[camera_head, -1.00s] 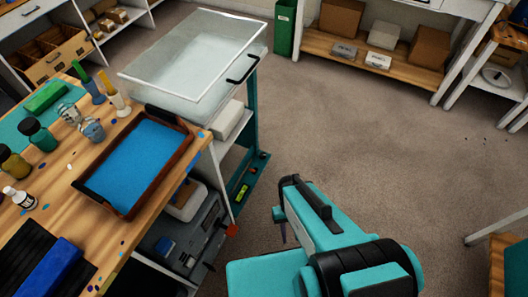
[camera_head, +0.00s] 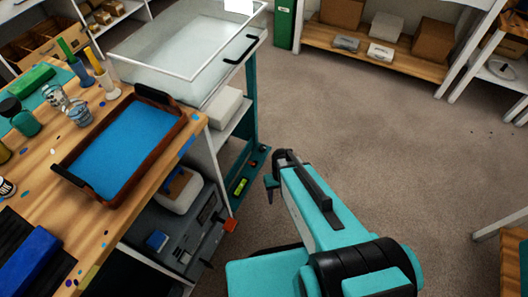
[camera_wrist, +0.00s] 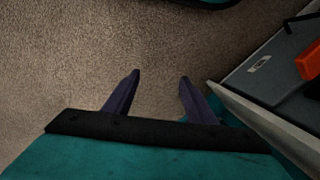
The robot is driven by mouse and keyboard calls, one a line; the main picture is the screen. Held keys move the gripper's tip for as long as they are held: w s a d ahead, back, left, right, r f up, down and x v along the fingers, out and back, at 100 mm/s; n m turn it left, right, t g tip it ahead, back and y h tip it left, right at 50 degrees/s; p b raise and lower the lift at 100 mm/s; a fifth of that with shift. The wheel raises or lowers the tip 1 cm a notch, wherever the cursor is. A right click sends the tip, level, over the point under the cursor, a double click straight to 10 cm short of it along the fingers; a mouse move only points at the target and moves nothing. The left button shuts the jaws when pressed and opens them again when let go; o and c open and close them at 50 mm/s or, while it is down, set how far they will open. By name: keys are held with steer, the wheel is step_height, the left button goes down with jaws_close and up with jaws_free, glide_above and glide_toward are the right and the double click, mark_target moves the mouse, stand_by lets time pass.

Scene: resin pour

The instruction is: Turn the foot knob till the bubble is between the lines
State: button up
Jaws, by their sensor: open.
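A small yellow-green piece that looks like a level vial (camera_head: 241,187) sits on a teal ledge (camera_head: 250,176) low beside the bench; bubble and lines are too small to make out. An orange knob-like piece (camera_head: 230,226) stands at the right end of the grey unit under the bench. It also shows at the right edge of the wrist view (camera_wrist: 308,62). I cannot tell if it is the foot knob. My gripper (camera_head: 270,190) points down, open and empty over carpet. In the wrist view its dark fingers (camera_wrist: 158,78) are apart, left of the orange piece, not touching it.
The wooden bench (camera_head: 95,235) holds a blue-filled tray (camera_head: 125,150), cups and bottles. A clear-lidded case (camera_head: 185,50) stands behind it. The grey unit (camera_head: 175,235) is close to my gripper's left. Open carpet (camera_head: 370,130) lies to the right.

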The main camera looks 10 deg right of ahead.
steer(key=w+f+t+b, duration=0.35)
steer(key=w+b, duration=0.35)
steer(key=w, duration=1.1)
steer(key=n+t+b, duration=0.1)
steer(key=t+b, duration=0.2)
steer(key=b, duration=0.2)
glide_toward(263, 147)
steer(key=s+v, duration=0.1)
steer(key=v, duration=0.4)
steer(key=shift+w+d+r, duration=0.1)
steer(key=shift+w, duration=0.25)
steer(key=shift+b+x, duration=1.45)
steer(key=shift+x, duration=5.5)
steer(key=c, duration=1)
steer(key=shift+c, duration=0.2)
